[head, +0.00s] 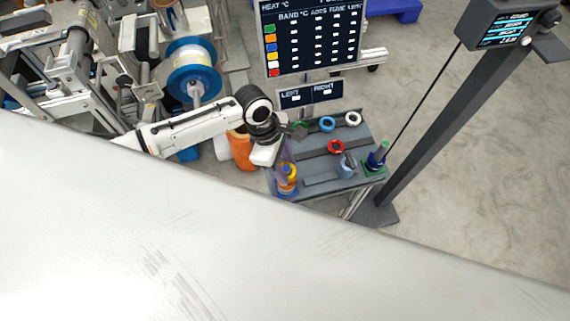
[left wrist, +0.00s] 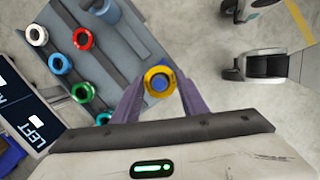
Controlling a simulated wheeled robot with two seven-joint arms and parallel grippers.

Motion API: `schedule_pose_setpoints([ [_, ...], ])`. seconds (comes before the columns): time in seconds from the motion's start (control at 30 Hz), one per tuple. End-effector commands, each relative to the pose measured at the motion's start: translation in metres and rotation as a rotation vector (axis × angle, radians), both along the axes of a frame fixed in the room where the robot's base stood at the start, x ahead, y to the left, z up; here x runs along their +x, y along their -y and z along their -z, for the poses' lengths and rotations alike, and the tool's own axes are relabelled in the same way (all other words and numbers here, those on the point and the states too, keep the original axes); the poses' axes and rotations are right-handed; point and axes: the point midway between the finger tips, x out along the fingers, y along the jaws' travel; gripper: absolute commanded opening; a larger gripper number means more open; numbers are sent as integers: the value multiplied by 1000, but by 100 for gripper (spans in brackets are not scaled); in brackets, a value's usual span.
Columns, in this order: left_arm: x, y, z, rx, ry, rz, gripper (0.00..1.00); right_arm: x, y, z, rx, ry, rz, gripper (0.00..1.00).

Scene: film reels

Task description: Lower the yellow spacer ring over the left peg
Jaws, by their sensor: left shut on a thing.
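The yellow spacer ring (left wrist: 147,76) is between the purple fingers of my left gripper (left wrist: 160,88), which is shut on it. The blue top of the left peg (left wrist: 160,83) shows through the ring's hole in the left wrist view. In the head view, my left gripper (head: 287,172) is at the left end of the grey bench, and the yellow ring (head: 291,169) shows at its fingers. I cannot tell how far the ring is down the peg. The peg's lower part is mostly hidden. My right gripper is out of view.
The grey bench (head: 318,161) carries green (head: 301,127), blue (head: 327,124), white (head: 353,118) and red (head: 335,147) rings. A grey-blue piece (head: 347,165) and the right peg (head: 376,159) stand to the right. A LEFT/RIGHT sign (head: 310,94) is behind.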

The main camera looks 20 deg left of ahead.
Motion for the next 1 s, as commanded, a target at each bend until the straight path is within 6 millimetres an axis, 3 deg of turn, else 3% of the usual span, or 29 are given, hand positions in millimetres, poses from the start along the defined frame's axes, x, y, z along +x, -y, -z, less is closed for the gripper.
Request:
schedule_pose_setpoints([
  [1.0,0,0,17,-1,0,0,16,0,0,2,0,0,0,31],
])
